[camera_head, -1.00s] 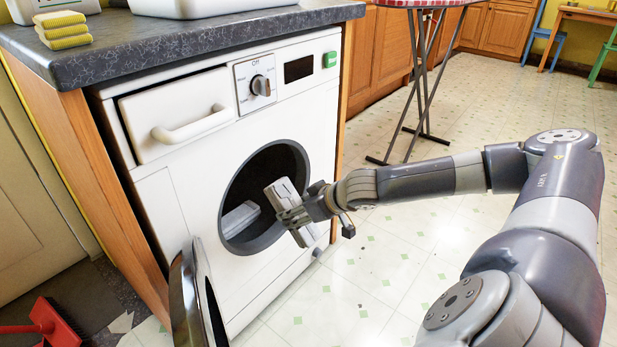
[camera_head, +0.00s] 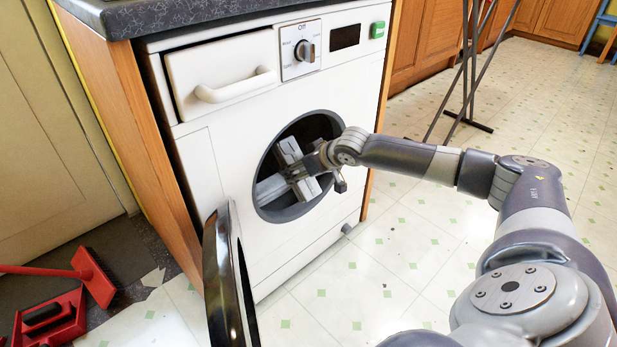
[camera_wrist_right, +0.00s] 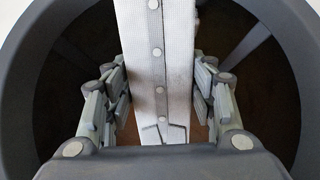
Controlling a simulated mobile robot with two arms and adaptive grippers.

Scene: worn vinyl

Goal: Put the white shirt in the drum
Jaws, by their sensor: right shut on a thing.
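The white shirt (camera_head: 289,151) is folded into a narrow strip with a row of buttons, clear in the right wrist view (camera_wrist_right: 157,60). My right gripper (camera_head: 303,174) is shut on it, one finger on each side. Gripper and shirt are at the round mouth of the drum (camera_head: 264,163), in the front of the white washing machine. The dark rim surrounds them in the right wrist view (camera_wrist_right: 28,90). A pale shape (camera_head: 270,190) lies inside the drum behind the gripper; I cannot tell what it is. My left gripper is out of view.
The washer's round door (camera_head: 228,275) stands open at the lower left. A closed drawer (camera_head: 220,80) and dial are above the drum. A red dustpan (camera_head: 50,320) and brush (camera_head: 90,275) lie on the floor at left.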

